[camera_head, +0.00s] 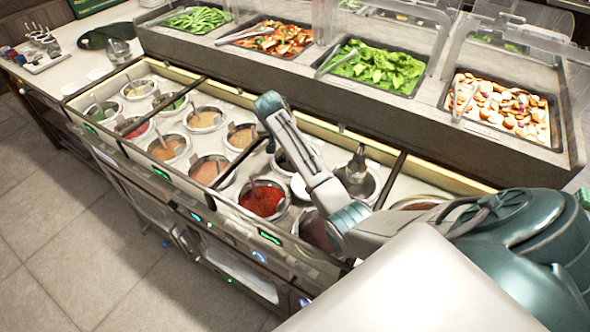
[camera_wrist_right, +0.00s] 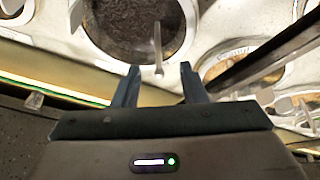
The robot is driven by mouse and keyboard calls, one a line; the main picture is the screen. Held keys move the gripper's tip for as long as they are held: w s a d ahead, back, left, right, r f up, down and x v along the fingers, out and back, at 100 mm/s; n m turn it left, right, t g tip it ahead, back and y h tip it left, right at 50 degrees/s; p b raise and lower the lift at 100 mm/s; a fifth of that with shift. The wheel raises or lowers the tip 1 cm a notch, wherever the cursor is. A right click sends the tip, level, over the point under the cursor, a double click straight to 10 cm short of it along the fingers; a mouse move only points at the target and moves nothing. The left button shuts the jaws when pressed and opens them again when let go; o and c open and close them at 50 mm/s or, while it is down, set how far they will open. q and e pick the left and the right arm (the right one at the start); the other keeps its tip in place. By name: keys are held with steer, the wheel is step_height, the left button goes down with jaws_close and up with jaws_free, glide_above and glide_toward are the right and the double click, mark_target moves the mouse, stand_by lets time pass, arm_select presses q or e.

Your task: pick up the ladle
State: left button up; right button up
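My right gripper (camera_wrist_right: 160,69) is open in the right wrist view, its two fingers apart. A pale ladle handle (camera_wrist_right: 157,46) rises from the rim of a round well of dark sauce (camera_wrist_right: 130,22). The handle's end shows in the gap between the fingertips; I cannot tell its depth there, and no finger visibly touches it. In the head view my right arm (camera_head: 310,165) reaches in from the right across the wells and hides part of them; its fingers cannot be made out clearly. My left gripper is not in view.
Several sauce wells with ladles, such as the red one (camera_head: 262,200), fill the counter beside my arm. Behind them is a raised shelf with food trays, including leafy greens (camera_head: 375,66), under clear guards. Dividers (camera_head: 388,180) separate the well sections. Open tiled floor (camera_head: 75,215) lies in front.

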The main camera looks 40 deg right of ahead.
steer(key=p+x, duration=0.1)
steer(key=x, duration=0.2)
steer(key=shift+d+f, duration=0.15)
steer(key=shift+w+f, duration=0.15)
steer(key=shift+f, duration=0.15)
steer(key=shift+c, duration=0.2)
jaws_close()
steer(key=shift+r, duration=0.1)
step_height(320, 180, up, 9)
steer(key=b, duration=0.2)
steer(key=shift+d+b, duration=0.1)
steer(key=shift+b, duration=0.25)
steer(key=shift+r, duration=0.5)
